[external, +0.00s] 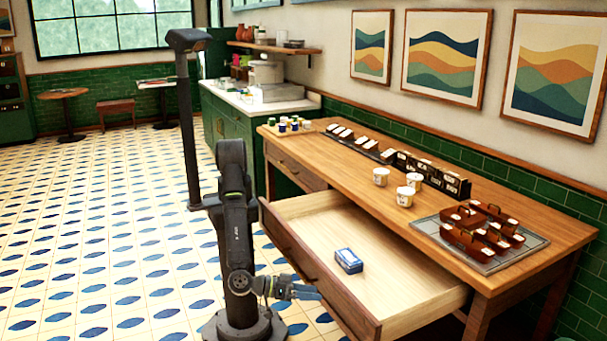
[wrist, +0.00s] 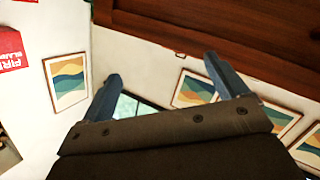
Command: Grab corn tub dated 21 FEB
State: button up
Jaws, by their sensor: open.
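Three white tubs stand on the wooden table: one at the back (external: 381,176), one to its right (external: 414,181), and one in front (external: 405,196). Their printing is too small to read, so I cannot tell which is corn or bears 21 FEB. My gripper (external: 305,292) is low, beside the front of the open drawer, below the tabletop and well away from the tubs. In the wrist view my gripper (wrist: 163,75) has its two fingers apart with nothing between them. No tub shows in the wrist view.
The open drawer (external: 425,285) juts out between my arm and the table, with a blue box (external: 348,261) inside. Dark holders with white cards line the table's back. A grey tray (external: 480,262) with brown carriers is at right. Small jars (external: 294,126) stand at the far end.

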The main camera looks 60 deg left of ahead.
jog(key=w+d+r+m+g+h, duration=0.25)
jog(key=w+d+r, duration=0.35)
jog(key=w, duration=0.3)
jog(key=w+d+r+m+g+h, duration=0.1)
jog(key=w+d+r+h, duration=0.2)
jog(key=w+d+r, duration=0.35)
jog(key=w+a+r+m+g, duration=0.1)
jog(key=w+r+m+g, duration=0.2)
jog(key=w, duration=0.7)
notch_tip(320, 180, up, 8)
jog(key=m+g+y, duration=0.3)
jog(key=g+y, duration=0.3)
jog(key=y, duration=0.4)
send_over(406, 190)
jog(key=s+a, duration=0.3)
jog(key=s, duration=0.1)
jog(key=shift+t, duration=0.25)
jog(key=x, duration=1)
jog(key=shift+f, duration=0.4)
jog(key=shift+w+x, duration=0.2)
jog(key=shift+x, duration=1.3)
jog(key=shift+w+x, duration=0.25)
jog(key=shift+x, duration=1.3)
jog(key=shift+d+r, duration=0.1)
jog(key=shift+r, duration=0.05)
jog(key=c, duration=1.1)
jog(key=shift+c, duration=0.2)
